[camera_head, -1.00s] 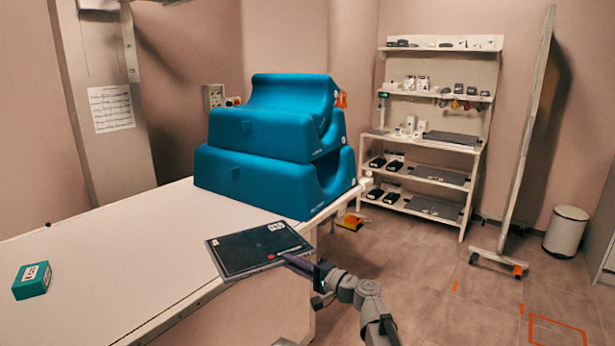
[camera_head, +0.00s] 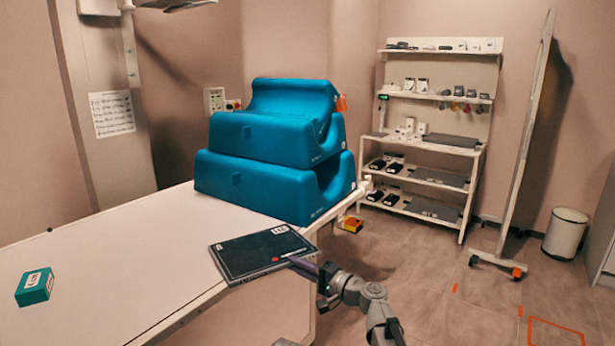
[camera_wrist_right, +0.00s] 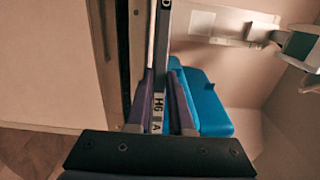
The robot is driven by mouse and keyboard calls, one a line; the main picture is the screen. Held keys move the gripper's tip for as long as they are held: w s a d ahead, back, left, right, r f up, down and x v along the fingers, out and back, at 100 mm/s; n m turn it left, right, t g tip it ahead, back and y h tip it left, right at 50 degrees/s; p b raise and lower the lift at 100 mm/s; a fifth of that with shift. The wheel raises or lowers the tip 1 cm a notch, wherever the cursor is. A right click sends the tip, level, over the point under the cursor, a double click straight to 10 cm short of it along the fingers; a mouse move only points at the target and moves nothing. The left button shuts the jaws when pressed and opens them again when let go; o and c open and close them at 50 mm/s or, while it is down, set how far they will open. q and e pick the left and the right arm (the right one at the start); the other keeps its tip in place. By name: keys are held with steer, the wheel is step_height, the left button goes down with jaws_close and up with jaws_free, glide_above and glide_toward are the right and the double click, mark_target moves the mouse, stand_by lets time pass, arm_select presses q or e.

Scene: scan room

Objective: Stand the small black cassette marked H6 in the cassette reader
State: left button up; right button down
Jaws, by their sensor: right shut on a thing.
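The black cassette (camera_head: 258,257) is a flat dark plate with a white label and a small red mark on its upper face. It is at the right edge of the white table in the head view; I cannot tell whether it touches the tabletop. My right gripper (camera_head: 306,268) is shut on its near right side. In the right wrist view the cassette's narrow edge (camera_wrist_right: 160,75), marked H6, stands between the purple fingers (camera_wrist_right: 161,106). My left gripper is out of view. I cannot pick out a cassette reader in either view.
The white table (camera_head: 120,265) carries stacked blue cushions (camera_head: 250,185) at its far end and a teal box (camera_head: 34,286) at the left. A shelf rack (camera_head: 430,135), a wheeled screen (camera_head: 520,150) and a white bin (camera_head: 566,232) stand beyond open floor.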

steer(key=shift+s+d+r+p, duration=0.2)
steer(key=shift+d+r+p, duration=0.1)
steer(key=shift+r+p, duration=0.2)
steer(key=shift+s+d+r+p, duration=0.25)
steer(key=shift+r+p, duration=0.1)
steer(key=shift+r, duration=0.15)
step_height(320, 180, up, 9)
steer(key=p, duration=0.9)
stand_by(0.4)
